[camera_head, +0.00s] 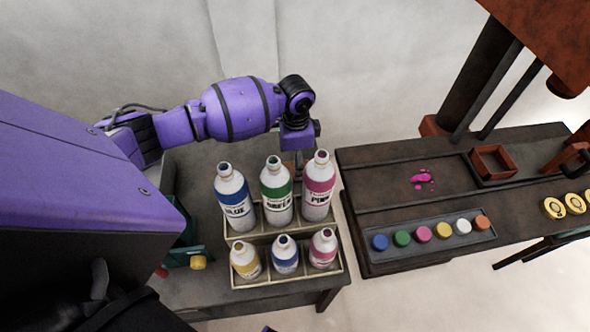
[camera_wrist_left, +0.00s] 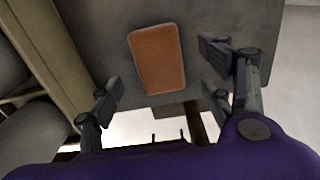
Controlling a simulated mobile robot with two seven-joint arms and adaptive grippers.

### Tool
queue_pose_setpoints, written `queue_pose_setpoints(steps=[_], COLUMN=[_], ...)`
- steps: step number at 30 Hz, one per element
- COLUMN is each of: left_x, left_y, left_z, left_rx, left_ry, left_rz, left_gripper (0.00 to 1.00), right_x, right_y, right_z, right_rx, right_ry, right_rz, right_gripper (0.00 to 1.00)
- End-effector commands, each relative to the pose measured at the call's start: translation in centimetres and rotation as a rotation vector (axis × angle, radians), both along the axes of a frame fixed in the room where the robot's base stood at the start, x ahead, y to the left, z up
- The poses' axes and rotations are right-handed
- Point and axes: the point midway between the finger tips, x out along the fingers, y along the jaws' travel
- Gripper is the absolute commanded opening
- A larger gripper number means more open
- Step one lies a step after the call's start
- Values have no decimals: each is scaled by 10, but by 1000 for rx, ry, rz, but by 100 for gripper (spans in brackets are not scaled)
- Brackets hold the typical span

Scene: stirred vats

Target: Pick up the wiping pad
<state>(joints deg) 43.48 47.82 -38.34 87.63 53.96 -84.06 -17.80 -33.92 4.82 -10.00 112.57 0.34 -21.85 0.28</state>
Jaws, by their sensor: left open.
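The wiping pad, a flat orange-brown rectangle with rounded corners (camera_wrist_left: 158,58), lies on a grey surface in the left wrist view. I cannot make it out in the head view, where bottles stand in front of that area. My left gripper (camera_wrist_left: 160,82) is open and empty, its fingers spread to either side of the pad's near end and apart from it. In the head view my left arm reaches in from the left and its wrist points down behind the bottles; the fingertips are hidden there. My right gripper is not in view.
A bottle rack (camera_head: 285,276) with several labelled bottles stands close in front of the left gripper. To the right, a dark bench (camera_head: 385,160) has a pink spill (camera_head: 422,178), a row of coloured buttons (camera_head: 401,239) and a square red-brown frame (camera_head: 492,162).

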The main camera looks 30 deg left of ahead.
Motion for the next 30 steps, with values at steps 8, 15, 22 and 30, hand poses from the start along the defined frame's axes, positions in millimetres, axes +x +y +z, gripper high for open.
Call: queue_pose_setpoints(steps=[8, 15, 22, 30], left_x=[-3, -3, -3, -3], left_y=[0, 1, 1, 1], left_z=[-34, -34, -34, -34], left_rx=[0, 0, 0, 0], left_ry=[0, -2, -2, -2], left_rz=[0, 0, 0, 0], left_gripper=[73, 73, 42, 28], right_x=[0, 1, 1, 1], right_y=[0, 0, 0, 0], right_z=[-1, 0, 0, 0], right_rx=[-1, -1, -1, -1], right_ry=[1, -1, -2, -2], right_rz=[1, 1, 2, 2], right_gripper=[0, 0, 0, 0])
